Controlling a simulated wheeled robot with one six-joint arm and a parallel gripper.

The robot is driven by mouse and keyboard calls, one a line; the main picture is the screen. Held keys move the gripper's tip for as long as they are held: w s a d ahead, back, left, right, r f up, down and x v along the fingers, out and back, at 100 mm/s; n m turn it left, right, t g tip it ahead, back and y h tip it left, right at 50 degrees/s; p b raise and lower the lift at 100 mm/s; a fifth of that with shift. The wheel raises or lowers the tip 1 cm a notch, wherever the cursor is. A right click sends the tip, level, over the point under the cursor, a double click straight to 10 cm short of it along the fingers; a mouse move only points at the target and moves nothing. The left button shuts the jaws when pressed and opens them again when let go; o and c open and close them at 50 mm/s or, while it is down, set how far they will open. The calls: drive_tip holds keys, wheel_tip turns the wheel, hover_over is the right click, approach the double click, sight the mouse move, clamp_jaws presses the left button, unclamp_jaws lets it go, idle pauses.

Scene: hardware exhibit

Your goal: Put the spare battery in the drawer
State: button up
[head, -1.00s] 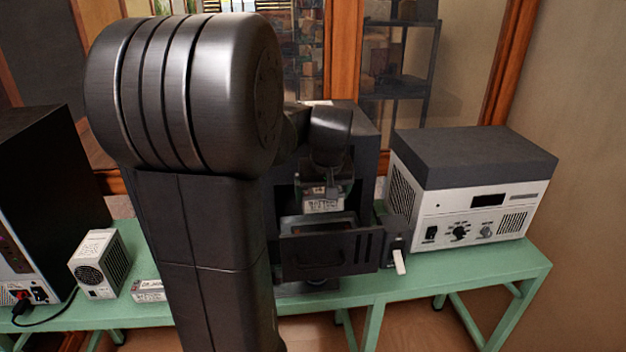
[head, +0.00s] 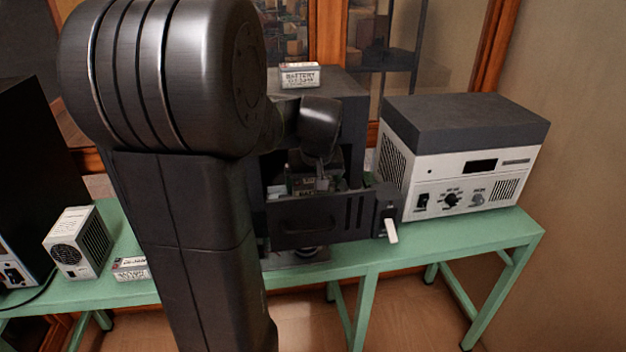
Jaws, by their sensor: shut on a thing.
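The drawer (head: 300,224) is a dark front panel with a handle, pulled out of a dark cabinet (head: 345,92) on the green bench. My gripper (head: 308,186) is low behind the drawer front, over or inside the open drawer. It is shut on a battery, of which only a small, dark-shadowed part shows between the fingers and the drawer front. I cannot tell whether that battery touches the drawer floor. Another white-labelled battery (head: 300,76) lies on top of the cabinet.
A white-and-grey instrument (head: 460,160) stands close right of the drawer. A small device with a white lever (head: 391,231) is at the drawer's right end. A labelled box (head: 130,268) and a vented white unit (head: 78,243) stand on the bench (head: 500,236) at left. My arm hides the middle left.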

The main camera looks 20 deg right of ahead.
drive_tip(key=shift+f+b, duration=0.45)
drive_tip(key=shift+f, duration=0.3)
idle(0.5)
drive_tip(key=o, duration=1.2)
drive_tip(key=v, duration=1.3)
drive_tip(key=shift+s+a+r, duration=0.1)
drive_tip(key=shift+s+r, duration=0.15)
drive_tip(key=shift+r, duration=0.05)
